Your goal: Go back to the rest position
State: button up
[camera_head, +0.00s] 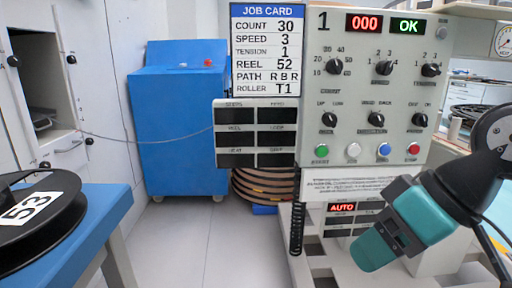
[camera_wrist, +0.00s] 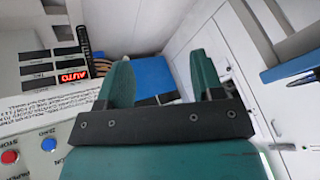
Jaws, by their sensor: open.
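My gripper (camera_head: 376,248) is teal and dark grey. In the head view it hangs at the lower right, in front of the lower part of the control panel (camera_head: 316,128), pointing down and to the left. In the wrist view its two teal fingers (camera_wrist: 162,85) stand apart with nothing between them. The panel carries a red display reading 000, a green OK display, several black knobs and a row of coloured buttons. A job card (camera_head: 266,50) is fixed at the panel's upper left.
A black reel (camera_head: 20,240) marked 53 lies on a blue table (camera_head: 95,215) at the left. A blue cabinet (camera_head: 180,135) stands behind, with stacked brown reels (camera_head: 258,187) beside it. Open floor (camera_head: 190,245) lies between table and station. An AUTO display (camera_head: 341,207) glows below the panel.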

jog(key=s+a+f+g+h+p, duration=0.1)
jog(key=s+g+h+p, duration=0.15)
jog(key=s, duration=0.45)
notch_tip(320, 180, up, 36)
jog(key=p, duration=3.5)
jog(key=shift+w+r+n+y+p, duration=0.2)
jog(key=shift+w+n+y+p, duration=0.15)
jog(key=shift+y+p, duration=0.1)
jog(key=shift+g, duration=0.25)
